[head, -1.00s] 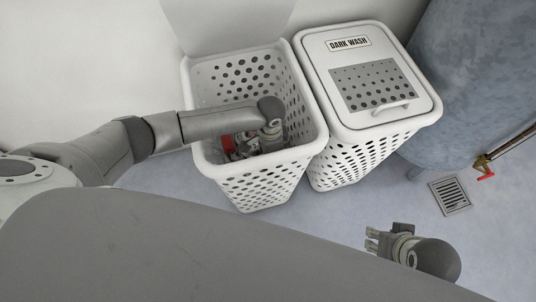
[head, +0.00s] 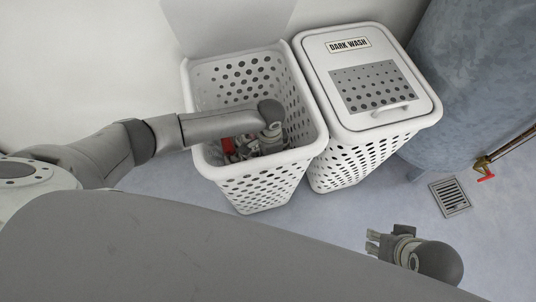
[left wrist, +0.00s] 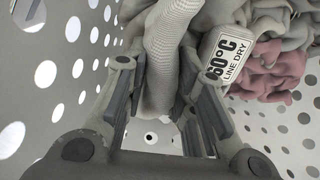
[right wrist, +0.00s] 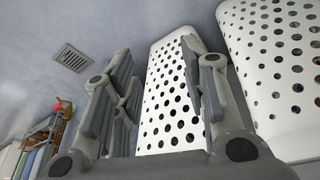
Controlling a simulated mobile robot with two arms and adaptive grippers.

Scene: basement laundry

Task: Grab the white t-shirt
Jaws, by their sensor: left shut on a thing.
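My left gripper (head: 245,148) reaches down inside the open white perforated basket (head: 250,190), low among the clothes. In the left wrist view its fingers (left wrist: 160,95) are closed around a pale, fine-ribbed cloth (left wrist: 168,45); I cannot tell whether this is the white t-shirt. A white tag reading "60°C LINE DRY" (left wrist: 226,52) shows just right of the fingers. Dull pink cloth (left wrist: 270,68) and grey cloth lie beyond it. In the head view a red piece (head: 228,146) shows beside the gripper. My right gripper (head: 372,242) is open and empty above the floor.
A closed white hamper labelled "DARK WASH" (head: 348,43) stands against the basket's right side. A blue-grey rounded body (head: 470,80) stands at the right, with a pipe and red valve handle (head: 487,177). A floor drain (head: 451,196) lies in front. Floor is clear around my right gripper.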

